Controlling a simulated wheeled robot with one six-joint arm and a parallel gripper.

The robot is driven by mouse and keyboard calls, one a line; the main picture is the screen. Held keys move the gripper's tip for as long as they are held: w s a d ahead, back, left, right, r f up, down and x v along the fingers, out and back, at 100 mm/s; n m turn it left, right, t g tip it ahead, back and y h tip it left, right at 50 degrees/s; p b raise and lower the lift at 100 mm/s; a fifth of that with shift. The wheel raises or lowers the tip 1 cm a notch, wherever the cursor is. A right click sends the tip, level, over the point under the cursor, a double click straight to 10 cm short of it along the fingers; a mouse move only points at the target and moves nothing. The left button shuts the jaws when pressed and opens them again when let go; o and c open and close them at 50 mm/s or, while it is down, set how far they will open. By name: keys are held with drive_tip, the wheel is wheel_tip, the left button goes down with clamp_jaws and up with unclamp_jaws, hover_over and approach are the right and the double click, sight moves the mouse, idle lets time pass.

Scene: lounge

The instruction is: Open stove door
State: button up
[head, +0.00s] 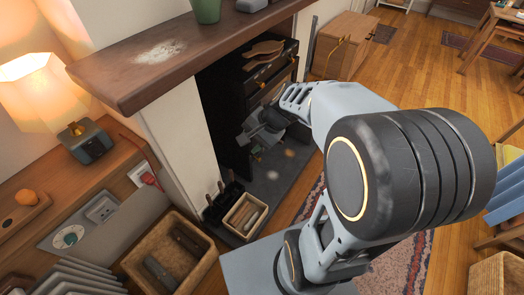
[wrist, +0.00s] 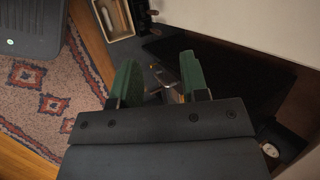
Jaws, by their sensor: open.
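The black stove (head: 252,75) stands in the fireplace recess under the wooden mantel in the head view. Brass-coloured fittings show on its upper front. Its lower front is largely hidden by my arm, so I cannot tell how the door stands. My gripper (head: 254,148) is low in front of the stove, close to its dark front. In the wrist view my gripper (wrist: 160,80) has its two green-padded fingers apart. A small metallic, brass-tinted piece shows near the right finger; I cannot tell whether it is the door handle or whether it touches.
A small box of logs (head: 245,214) and dark fire tools stand beside the hearth. The white fireplace wall (head: 180,130) borders the stove on the left. A patterned rug (wrist: 45,90) lies on the floor.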

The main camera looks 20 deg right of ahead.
drive_tip(key=w+d+f+m+t+b, duration=0.3)
drive_tip(key=w+d+f+m+b, duration=0.3)
drive_tip(key=f, duration=0.4)
drive_tip(key=w+d+f+m+t+b, duration=0.3)
drive_tip(key=w+d+f+m+b, duration=0.15)
drive_tip(key=d+f+m, duration=0.35)
drive_tip(key=w+d+f+m+t+b, duration=0.3)
drive_tip(key=w+d+f+m+b, duration=0.3)
drive_tip(key=f, duration=0.5)
drive_tip(key=shift+m+h, duration=0.4)
drive_tip(key=shift+m, duration=0.2)
drive_tip(key=shift+s+a+b+x, duration=0.15)
drive_tip(key=shift+b+x, duration=0.45)
drive_tip(key=shift+x, duration=1.5)
drive_tip(key=shift+a+b+x, duration=0.2)
drive_tip(key=shift+b+x, duration=0.35)
drive_tip(key=shift+x, duration=1.5)
drive_tip(key=shift+s+a+b+x, duration=0.15)
drive_tip(key=shift+b+x, duration=0.45)
drive_tip(key=shift+x, duration=1.5)
drive_tip(key=shift+c, duration=0.4)
clamp_jaws()
